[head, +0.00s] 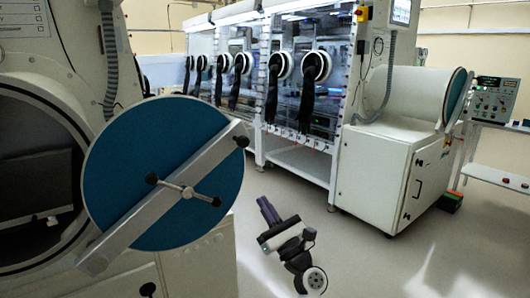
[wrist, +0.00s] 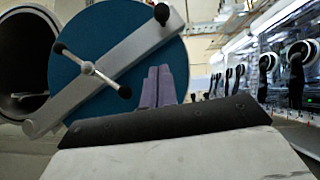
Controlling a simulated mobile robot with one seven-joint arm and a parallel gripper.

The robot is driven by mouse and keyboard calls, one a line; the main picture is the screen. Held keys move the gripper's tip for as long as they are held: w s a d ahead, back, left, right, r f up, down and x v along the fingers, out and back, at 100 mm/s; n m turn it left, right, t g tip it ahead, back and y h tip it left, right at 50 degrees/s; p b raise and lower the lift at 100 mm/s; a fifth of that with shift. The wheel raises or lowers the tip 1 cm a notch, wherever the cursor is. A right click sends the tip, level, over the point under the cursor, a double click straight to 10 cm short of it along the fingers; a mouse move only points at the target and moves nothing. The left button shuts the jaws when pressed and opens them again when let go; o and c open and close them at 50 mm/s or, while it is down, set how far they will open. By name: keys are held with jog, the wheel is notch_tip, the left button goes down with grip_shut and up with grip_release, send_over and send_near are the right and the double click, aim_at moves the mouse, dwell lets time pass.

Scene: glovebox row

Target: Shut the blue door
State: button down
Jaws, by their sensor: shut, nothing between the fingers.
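The blue door (head: 126,150) is a round blue disc with a grey metal bar across it and a handle (head: 185,192) with black knobs. It stands swung out from the round dark opening (head: 30,170) at the left. In the wrist view the blue door (wrist: 105,50) fills the upper left, with the opening (wrist: 22,60) at its left. My gripper (head: 264,203) is to the right of the door and low, apart from the handle in the head view. Its purple fingers (wrist: 160,82) are shut and empty. In the wrist view they overlap the door's lower right part.
A row of glovebox cabinets (head: 300,150) with black gloves stands at the back. A white cabinet with a horizontal cylinder (head: 408,95) stands at the right. A control panel (head: 492,97) is at the far right. The floor (head: 400,270) at the lower right is clear.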

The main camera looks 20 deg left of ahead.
jog(key=w+a+r+p, duration=0.5)
jog(key=r, duration=0.5)
jog(key=shift+a+r+m, duration=0.15)
jog(key=shift+a+m, duration=0.15)
jog(key=shift+a, duration=0.1)
jog(key=shift+w, duration=0.15)
